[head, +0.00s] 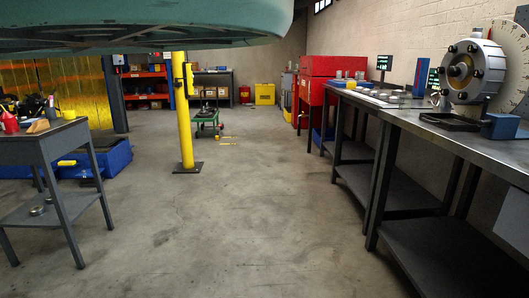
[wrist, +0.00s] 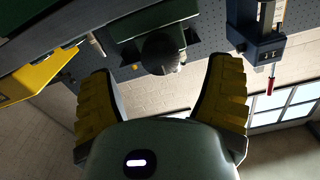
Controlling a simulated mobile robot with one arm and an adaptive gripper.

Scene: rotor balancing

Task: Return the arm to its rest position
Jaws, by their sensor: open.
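My gripper (wrist: 163,78) shows in the wrist view with its two yellow ridged fingers spread wide apart. Nothing is held between them. A dark rounded object (wrist: 162,54) shows in the gap between the fingers, beyond them; I cannot tell how far away it is. The wrist view looks toward a wall and windows, and the scene appears upside down. My gripper does not show in the head view.
In the head view, a long metal bench (head: 435,122) with a rotor (head: 473,70) runs along the right. A yellow post (head: 184,120) stands left of centre, and a grey cart (head: 50,147) stands at left. The middle floor is clear. The wrist view shows a pegboard (wrist: 205,35) and windows (wrist: 290,107).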

